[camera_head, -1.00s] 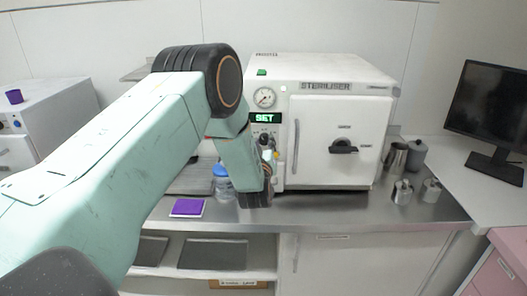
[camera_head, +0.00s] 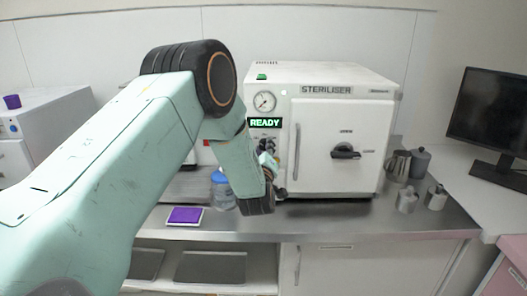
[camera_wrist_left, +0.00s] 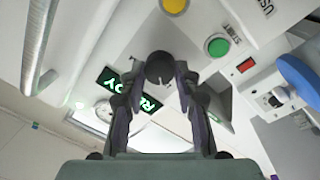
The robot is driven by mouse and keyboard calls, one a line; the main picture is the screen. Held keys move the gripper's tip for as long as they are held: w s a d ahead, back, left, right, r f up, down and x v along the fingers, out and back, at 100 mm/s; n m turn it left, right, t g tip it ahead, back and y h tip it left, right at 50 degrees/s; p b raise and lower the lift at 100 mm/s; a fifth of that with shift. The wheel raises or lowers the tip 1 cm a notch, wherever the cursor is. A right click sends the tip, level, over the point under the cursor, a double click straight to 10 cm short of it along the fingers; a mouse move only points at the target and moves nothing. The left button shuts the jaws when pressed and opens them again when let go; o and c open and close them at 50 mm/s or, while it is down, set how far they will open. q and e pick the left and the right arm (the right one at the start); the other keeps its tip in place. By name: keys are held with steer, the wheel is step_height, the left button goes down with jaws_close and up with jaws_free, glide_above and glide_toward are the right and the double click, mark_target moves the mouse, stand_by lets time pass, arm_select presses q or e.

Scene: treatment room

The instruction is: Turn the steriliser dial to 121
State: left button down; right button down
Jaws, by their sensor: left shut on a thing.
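The white steriliser (camera_head: 345,88) stands on the steel counter, its door shut. Its display (camera_head: 265,123) reads READY in green; it also shows in the left wrist view (camera_wrist_left: 104,77), partly hidden by my fingers. The black dial (camera_wrist_left: 159,67) sits between the fingertips of my left gripper (camera_wrist_left: 157,82), which is shut on it. In the head view my left gripper (camera_head: 270,165) is at the control panel below the display, and my wrist and fingers hide much of the dial. The dial's numbers are not readable. My right gripper is not in view.
A green START button (camera_wrist_left: 217,46), a yellow button (camera_wrist_left: 174,5) and a red switch (camera_wrist_left: 246,65) are close to the dial. A blue-lidded jar (camera_head: 221,192) and a purple-topped pad (camera_head: 185,215) are on the counter. Metal pots (camera_head: 398,166) stand right of the steriliser.

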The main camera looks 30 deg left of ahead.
arm_select(q)
steer(key=c, duration=1)
jaws_free()
steer(key=shift+w+f, duration=0.1)
steer(key=shift+o, duration=0.2)
steer(key=shift+s, duration=0.2)
steer(key=v, duration=1.1)
steer(key=shift+s+d, duration=0.25)
steer(key=shift+s, duration=0.05)
